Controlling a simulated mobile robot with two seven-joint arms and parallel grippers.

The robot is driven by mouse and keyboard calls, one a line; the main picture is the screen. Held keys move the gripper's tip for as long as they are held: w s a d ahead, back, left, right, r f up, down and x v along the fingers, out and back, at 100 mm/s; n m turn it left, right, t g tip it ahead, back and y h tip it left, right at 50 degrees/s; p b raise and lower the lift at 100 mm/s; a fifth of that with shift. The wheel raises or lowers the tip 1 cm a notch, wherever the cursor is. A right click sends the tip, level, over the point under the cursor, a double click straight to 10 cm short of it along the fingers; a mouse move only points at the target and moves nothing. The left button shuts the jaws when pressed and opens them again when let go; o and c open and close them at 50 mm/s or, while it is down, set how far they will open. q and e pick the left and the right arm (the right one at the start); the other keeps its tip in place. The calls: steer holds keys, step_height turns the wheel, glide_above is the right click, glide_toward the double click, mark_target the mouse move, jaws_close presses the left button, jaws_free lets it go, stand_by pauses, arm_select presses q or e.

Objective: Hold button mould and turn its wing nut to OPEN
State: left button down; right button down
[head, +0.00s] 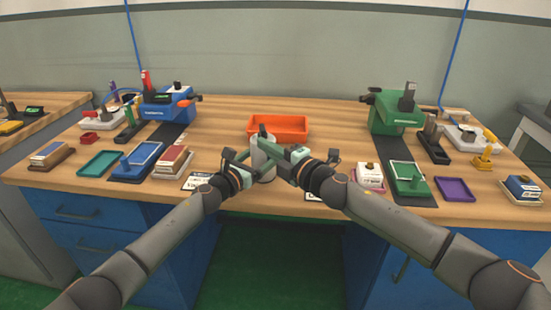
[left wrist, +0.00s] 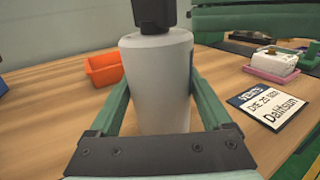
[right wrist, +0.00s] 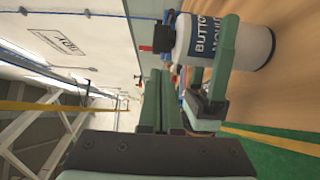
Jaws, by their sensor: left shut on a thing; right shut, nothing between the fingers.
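The button mould (head: 264,162) is a grey-white upright cylinder above the front middle of the bench; I cannot tell if its base touches it. My left gripper (head: 247,170) is shut on its body, with a green finger on each side in the left wrist view. Its dark wing nut (left wrist: 154,14) sits on top. In the right wrist view the mould (right wrist: 232,42) appears sideways, with its blue "BUTTON MOULD" label, and a small red part (right wrist: 145,48) shows beside the dark nut. My right gripper (head: 282,152) is shut and empty, close beside the mould's top; whether it touches the nut is unclear.
An orange tray (head: 290,122) lies just behind the mould. A blue machine (head: 160,112) stands on the left and a green machine (head: 392,120) on the right. Small trays, blocks and cards crowd both sides. The bench's middle behind the tray is clear.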

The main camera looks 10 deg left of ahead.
mark_target(264, 133)
steer(key=s+d, duration=0.1)
steer(key=s, duration=0.2)
steer(key=s+d, duration=0.1)
steer(key=shift+s+d, duration=0.3)
steer(key=shift+s, duration=0.05)
steer(key=c, duration=1.3)
jaws_free()
steer(key=shift+s, duration=0.15)
steer(key=o, duration=0.4)
steer(key=n, duration=0.1)
steer(key=n+t+h, duration=0.1)
steer(key=shift+a+n, duration=0.3)
steer(key=shift+a, duration=0.1)
steer(key=shift+o, duration=0.3)
steer(key=shift+w+a+n+t+h, duration=0.1)
steer(key=shift+n+t+h, duration=0.35)
steer(key=shift+n, duration=0.15)
steer(key=shift+w+a+n+t+h, duration=0.1)
steer(key=shift+n+t+h, duration=0.3)
steer(key=shift+n, duration=0.2)
steer(key=shift+w+a+r+n+t+h, duration=0.1)
steer(key=shift+w+a+n+t+h, duration=0.35)
steer(key=shift+w+n+h, duration=0.95)
steer(key=shift+w+a+r+n+t+h, duration=0.1)
steer(key=shift+w+a+n+t+h, duration=0.6)
steer(key=shift+w, duration=1.3)
steer(key=shift+w+a+r+n+t+h, duration=0.1)
steer(key=shift+w+a+n+h, duration=0.45)
steer(key=shift+w+n, duration=0.95)
